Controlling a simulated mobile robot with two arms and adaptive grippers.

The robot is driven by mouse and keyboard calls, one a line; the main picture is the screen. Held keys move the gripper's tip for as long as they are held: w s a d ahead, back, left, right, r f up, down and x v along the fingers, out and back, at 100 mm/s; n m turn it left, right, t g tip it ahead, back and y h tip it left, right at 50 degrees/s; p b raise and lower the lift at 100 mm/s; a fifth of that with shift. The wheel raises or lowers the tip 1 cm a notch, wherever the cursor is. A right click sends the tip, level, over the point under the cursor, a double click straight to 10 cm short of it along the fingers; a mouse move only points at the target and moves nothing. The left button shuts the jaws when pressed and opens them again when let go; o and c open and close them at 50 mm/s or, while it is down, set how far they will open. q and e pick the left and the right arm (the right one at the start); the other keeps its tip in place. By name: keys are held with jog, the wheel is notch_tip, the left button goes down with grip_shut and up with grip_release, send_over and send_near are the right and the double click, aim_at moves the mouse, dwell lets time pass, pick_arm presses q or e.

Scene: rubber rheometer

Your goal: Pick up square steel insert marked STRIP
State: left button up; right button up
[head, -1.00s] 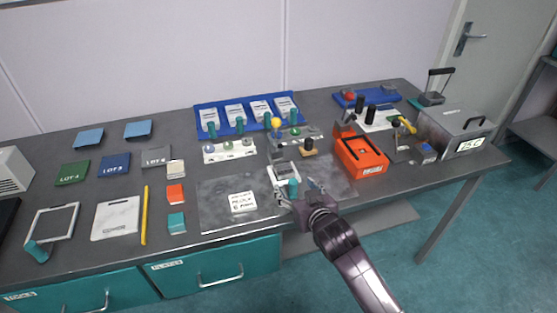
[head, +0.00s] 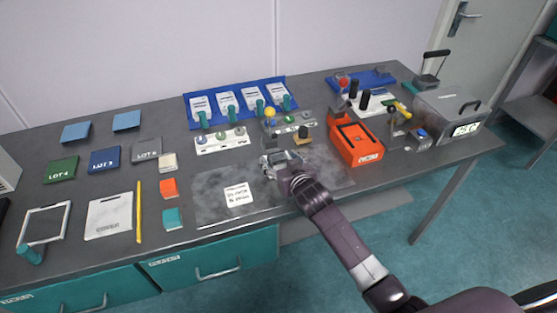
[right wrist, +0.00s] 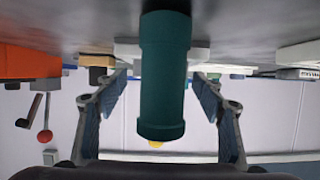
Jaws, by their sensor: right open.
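My right gripper (head: 281,161) is low over the grey mat in the head view and covers most of a pale square plate there. In the right wrist view, the open fingers of my right gripper (right wrist: 160,88) stand on either side of a teal cylindrical handle (right wrist: 163,75), with a gap on both sides. A pale plate (right wrist: 200,53) shows behind the handle; I cannot tell whether they are joined. No STRIP marking is readable, so I cannot confirm this is the steel insert. My left gripper is not in view.
A white card (head: 239,195) lies on the grey mat (head: 215,211). A white rack (head: 220,141) with knobs and a blue tray (head: 190,121) of teal-handled plates stand behind. An orange box (head: 356,143) is to the right. The mat's front part is mostly clear.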

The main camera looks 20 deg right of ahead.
jog(key=shift+w+f, duration=0.25)
jog(key=shift+w, duration=0.25)
jog(key=shift+r, duration=0.1)
jog(key=c, duration=1.5)
